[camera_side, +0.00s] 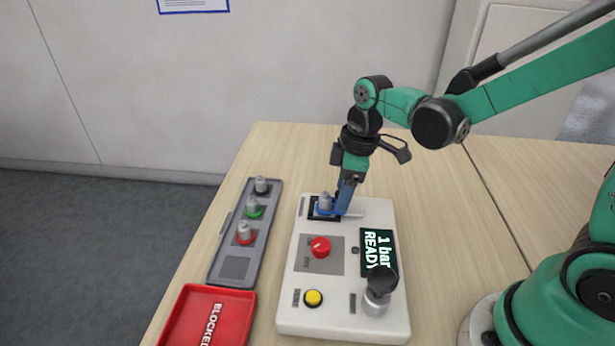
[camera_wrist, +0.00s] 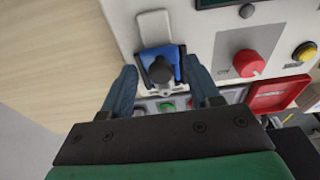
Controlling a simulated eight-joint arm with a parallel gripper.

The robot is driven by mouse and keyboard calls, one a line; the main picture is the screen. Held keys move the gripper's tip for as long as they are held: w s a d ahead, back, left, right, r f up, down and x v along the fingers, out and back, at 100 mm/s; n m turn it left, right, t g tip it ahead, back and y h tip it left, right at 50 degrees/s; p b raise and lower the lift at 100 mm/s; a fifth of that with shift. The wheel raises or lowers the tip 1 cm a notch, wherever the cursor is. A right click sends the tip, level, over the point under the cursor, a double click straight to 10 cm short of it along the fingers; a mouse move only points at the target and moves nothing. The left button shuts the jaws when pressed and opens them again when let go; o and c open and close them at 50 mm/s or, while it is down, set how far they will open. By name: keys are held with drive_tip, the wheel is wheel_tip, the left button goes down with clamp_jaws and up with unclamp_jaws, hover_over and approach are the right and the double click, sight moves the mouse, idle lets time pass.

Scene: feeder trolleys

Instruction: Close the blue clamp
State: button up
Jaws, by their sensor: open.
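A blue square-based piece (camera_side: 323,211) with a grey upright peg sits in a dark recess at the far left corner of the white control box. It is the only blue part on the box. In the wrist view the blue piece (camera_wrist: 177,59) surrounds the dark peg, and a pale flat tab (camera_wrist: 154,25) extends from its far side. My gripper (camera_side: 342,211) points down right beside the piece. Its blue fingers stand apart on either side of the piece in the wrist view (camera_wrist: 163,85). They hold nothing. Whether the fingers touch it, I cannot tell.
The white box (camera_side: 300,310) bears a red knob (camera_side: 320,247), a yellow button (camera_side: 313,298), a black-knobbed lever (camera_side: 380,285) and a display (camera_side: 377,250) reading "1 bar READY". Left of it lie a grey tray (camera_side: 228,240) with three pegs and a red tray (camera_side: 190,320).

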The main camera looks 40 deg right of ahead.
wheel_tip(320, 180, up, 7)
drive_tip(key=s+d, duration=0.1)
drive_tip(key=shift+s+d, duration=0.2)
idle(0.4)
